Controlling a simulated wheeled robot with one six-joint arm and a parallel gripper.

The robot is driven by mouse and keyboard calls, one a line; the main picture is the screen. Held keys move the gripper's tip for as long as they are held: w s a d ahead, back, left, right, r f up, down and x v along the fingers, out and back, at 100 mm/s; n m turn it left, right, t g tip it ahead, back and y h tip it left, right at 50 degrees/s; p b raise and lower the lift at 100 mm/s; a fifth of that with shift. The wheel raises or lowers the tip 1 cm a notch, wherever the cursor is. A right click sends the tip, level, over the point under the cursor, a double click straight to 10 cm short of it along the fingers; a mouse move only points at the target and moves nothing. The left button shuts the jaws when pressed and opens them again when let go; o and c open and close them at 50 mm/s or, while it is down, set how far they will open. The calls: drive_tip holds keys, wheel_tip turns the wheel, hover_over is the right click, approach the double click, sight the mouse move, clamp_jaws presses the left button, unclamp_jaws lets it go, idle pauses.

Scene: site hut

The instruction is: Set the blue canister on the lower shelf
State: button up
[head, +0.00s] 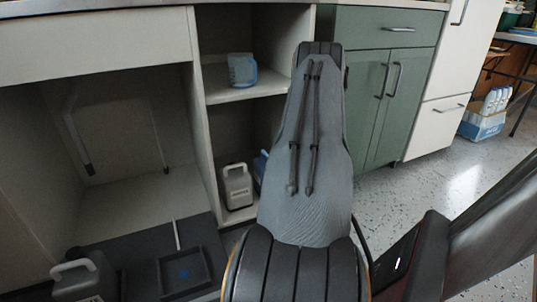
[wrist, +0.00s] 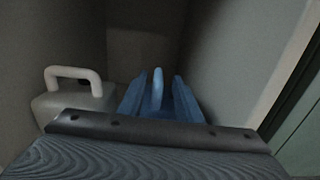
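The blue canister (head: 260,168) is on the lower shelf (head: 240,214) of the open cabinet in the head view, mostly hidden behind my arm. In the wrist view its upright blue handle (wrist: 157,92) shows in the middle. My gripper (wrist: 159,84) reaches into the lower compartment. Its two fingers appear as blue strips on either side of the handle, with a gap on each side, so it looks open around the handle. The canister's base is hidden. My gripper is hidden behind my arm in the head view.
A beige canister (head: 237,186) stands close on the left of the blue one; it also shows in the wrist view (wrist: 74,98). The cabinet side wall is close on the right. A dark canister (head: 82,278) and tray (head: 186,272) sit lower left.

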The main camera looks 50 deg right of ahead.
drive_tip(key=p+v, duration=0.2)
drive_tip(key=v, duration=0.6)
idle(0.4)
